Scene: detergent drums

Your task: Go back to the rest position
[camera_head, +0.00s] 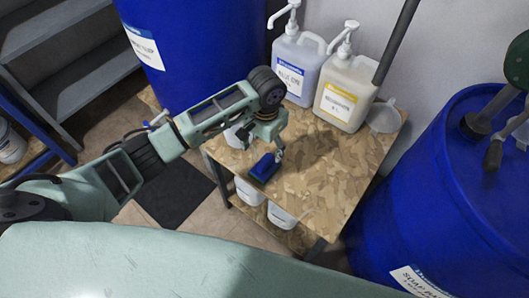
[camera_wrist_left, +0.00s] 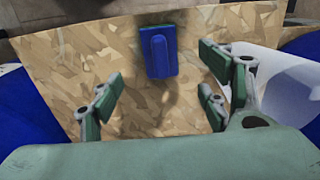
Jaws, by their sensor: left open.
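My left arm comes in from the left in the head view, and my left gripper (camera_head: 270,143) is over the wooden table, partly hidden by its own wrist. In the left wrist view the left gripper (camera_wrist_left: 165,92) has its fingers wide apart with nothing between them. A blue block-like object with a green edge (camera_head: 264,167) lies on the table just below the gripper. It also shows in the left wrist view (camera_wrist_left: 160,53), beyond the fingertips and apart from them. My right gripper is not in view.
The wooden table (camera_head: 335,185) holds two white pump jugs, one with a blue label (camera_head: 297,65) and one with a yellow label (camera_head: 345,92). A grey funnel (camera_head: 384,117) is beside them. Blue drums stand behind left (camera_head: 200,45) and at right (camera_head: 440,190). White containers (camera_head: 283,217) sit below.

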